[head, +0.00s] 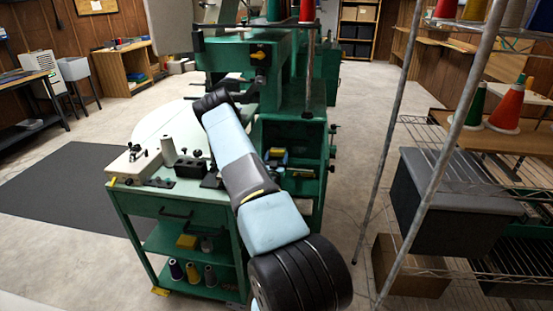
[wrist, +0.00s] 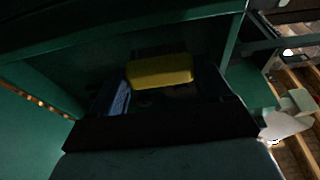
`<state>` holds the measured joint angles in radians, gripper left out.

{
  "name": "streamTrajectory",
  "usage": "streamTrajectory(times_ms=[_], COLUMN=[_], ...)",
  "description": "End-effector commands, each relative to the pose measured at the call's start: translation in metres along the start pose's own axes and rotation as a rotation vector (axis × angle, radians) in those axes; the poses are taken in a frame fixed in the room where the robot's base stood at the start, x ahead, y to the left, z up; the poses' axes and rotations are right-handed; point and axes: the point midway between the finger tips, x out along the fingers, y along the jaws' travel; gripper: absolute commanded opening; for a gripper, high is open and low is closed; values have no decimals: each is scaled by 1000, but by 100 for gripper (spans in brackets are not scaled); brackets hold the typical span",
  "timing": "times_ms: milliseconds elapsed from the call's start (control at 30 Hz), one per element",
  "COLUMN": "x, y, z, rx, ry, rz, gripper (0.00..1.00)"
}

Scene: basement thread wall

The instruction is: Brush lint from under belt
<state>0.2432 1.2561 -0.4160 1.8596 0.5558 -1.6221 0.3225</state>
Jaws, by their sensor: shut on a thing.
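In the wrist view, my gripper (wrist: 162,92) appears as dark parts around a yellow block-like thing (wrist: 160,71), and it is shut on that thing. It could be a brush handle; no bristles show. The gripper is close in front of a dark recess framed by green panels (wrist: 120,32). In the head view, my arm reaches toward the green machine (head: 292,92), and I cannot make out the gripper there. The recess is too dark to show any belt or lint clearly.
A green cart (head: 160,206) with tools and thread cones stands left of my arm. A wire rack (head: 470,262) with a grey bin (head: 440,205) stands at the right. Thin metal poles (head: 400,110) rise near the arm. Open floor lies at the left.

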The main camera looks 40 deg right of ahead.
Motion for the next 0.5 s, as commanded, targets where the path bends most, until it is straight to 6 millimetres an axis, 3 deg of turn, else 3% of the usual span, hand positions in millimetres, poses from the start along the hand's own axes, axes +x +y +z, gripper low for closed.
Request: streamTrajectory(times_ms=[500], x=[8], y=[0], z=[2], rx=[-1], ry=[1], rz=[0], gripper=[55])
